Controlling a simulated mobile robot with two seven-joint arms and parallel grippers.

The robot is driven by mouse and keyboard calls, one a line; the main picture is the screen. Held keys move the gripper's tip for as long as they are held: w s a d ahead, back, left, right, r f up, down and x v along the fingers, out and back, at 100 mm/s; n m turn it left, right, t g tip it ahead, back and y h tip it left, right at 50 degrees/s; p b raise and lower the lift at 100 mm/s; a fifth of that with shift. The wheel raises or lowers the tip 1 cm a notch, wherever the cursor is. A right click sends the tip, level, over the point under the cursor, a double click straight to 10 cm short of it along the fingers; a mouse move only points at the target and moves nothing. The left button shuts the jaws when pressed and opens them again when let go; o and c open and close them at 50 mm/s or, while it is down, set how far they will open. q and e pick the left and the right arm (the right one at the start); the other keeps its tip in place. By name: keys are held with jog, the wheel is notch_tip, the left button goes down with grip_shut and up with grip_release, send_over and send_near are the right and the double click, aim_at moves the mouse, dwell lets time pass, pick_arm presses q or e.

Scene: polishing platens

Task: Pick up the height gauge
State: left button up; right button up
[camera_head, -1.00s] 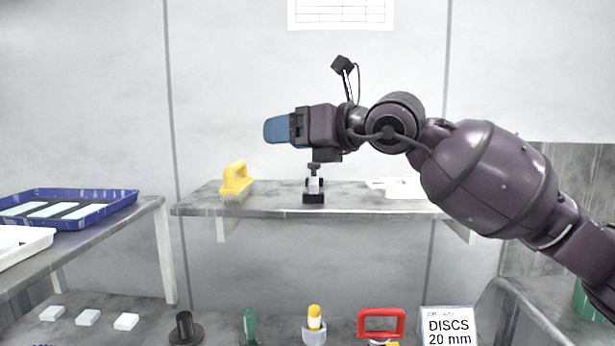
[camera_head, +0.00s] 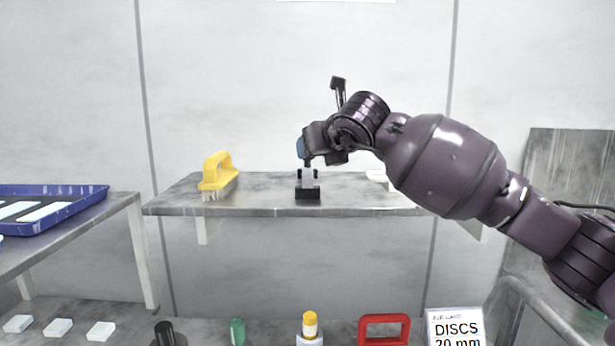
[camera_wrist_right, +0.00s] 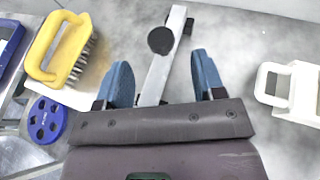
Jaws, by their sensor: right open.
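The height gauge (camera_head: 308,193) stands on the wall shelf, with a dark block-like base and a pale upper part. In the right wrist view the gauge (camera_wrist_right: 170,58) shows as a grey bar with a round black knob, lying between and beyond the fingers. My right gripper (camera_head: 303,148) is just above the gauge, pointing down toward it. Its blue fingers (camera_wrist_right: 163,80) are spread on either side of the bar, with gaps on both sides. The gripper partly hides the gauge's top in the head view. My left gripper is not in view.
A yellow-handled brush (camera_head: 218,176) stands left of the gauge on the shelf (camera_head: 260,205). A white handled item (camera_wrist_right: 290,90) is to the right. A blue disc with holes (camera_wrist_right: 45,120) shows lower left. A blue tray (camera_head: 60,215) sits on the left table.

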aim_at(308, 170)
jog(key=shift+w+a+f, duration=0.1)
jog(key=shift+w, duration=0.1)
jog(key=shift+w+a+f, duration=0.1)
jog(key=shift+w, duration=0.1)
jog(key=b+x, duration=0.1)
jog(key=x, duration=0.3)
jog(key=shift+w+f, duration=0.1)
jog(key=shift+w+a, duration=0.1)
jog(key=shift+w, duration=0.2)
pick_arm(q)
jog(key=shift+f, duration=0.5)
pick_arm(e)
jog(key=shift+c, duration=0.4)
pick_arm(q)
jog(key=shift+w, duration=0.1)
pick_arm(e)
grip_shut()
